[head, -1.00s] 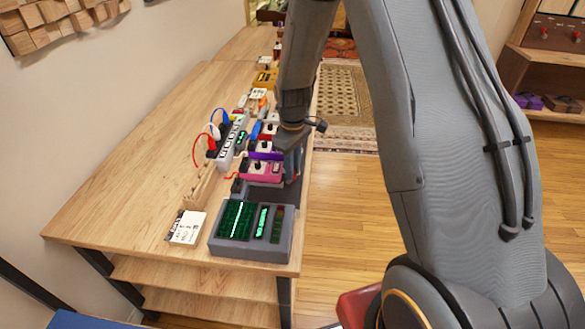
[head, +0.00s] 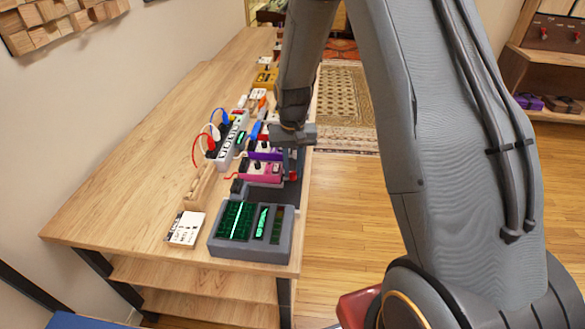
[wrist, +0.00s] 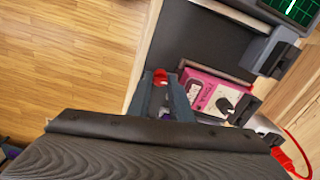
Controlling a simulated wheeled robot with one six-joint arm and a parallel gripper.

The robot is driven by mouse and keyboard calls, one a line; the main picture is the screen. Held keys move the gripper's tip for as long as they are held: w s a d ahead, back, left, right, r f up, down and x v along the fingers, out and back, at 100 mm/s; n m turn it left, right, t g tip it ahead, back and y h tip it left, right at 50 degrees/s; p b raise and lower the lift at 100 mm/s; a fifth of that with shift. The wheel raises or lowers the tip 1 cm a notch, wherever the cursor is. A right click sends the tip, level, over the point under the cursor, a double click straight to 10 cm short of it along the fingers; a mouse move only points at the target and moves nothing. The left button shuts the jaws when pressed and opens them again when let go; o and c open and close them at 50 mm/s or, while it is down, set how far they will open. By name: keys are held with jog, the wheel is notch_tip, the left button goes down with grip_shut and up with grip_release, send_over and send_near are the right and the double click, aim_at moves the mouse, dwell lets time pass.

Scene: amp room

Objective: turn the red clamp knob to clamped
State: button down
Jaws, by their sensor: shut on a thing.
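The red clamp knob (wrist: 160,76) shows in the wrist view between the tips of my two fingers, at the edge of a dark board beside a pink pedal (wrist: 211,95). My gripper (wrist: 168,92) is shut on the knob, with its fingers hiding part of it. In the head view my gripper (head: 290,164) points down at the right edge of the bench, next to the pink pedal (head: 262,172). The knob's exact turn angle cannot be told.
A grey meter box (head: 284,252) with green screens stands at the bench's near end, with a card (head: 186,228) on its left. A power strip (head: 229,146) with red and blue leads and several pedals lie behind. The floor (head: 340,200) right of the bench is clear.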

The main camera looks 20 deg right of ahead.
jog(key=shift+m, duration=1)
jog(key=c, duration=1.6)
grip_release()
jog(key=shift+r, duration=0.1)
jog(key=shift+r+b, duration=1.05)
jog(key=shift+r, duration=2.85)
jog(key=s+r+n, duration=0.1)
jog(key=s, duration=0.5)
jog(key=s+r+n+t, duration=0.1)
jog(key=s+n, duration=0.1)
jog(key=s, duration=0.5)
jog(key=s+r+n, duration=0.1)
jog(key=s, duration=0.6)
jog(key=shift+s+d+r, duration=0.1)
jog(key=shift+d+r, duration=0.2)
jog(key=shift+r, duration=0.05)
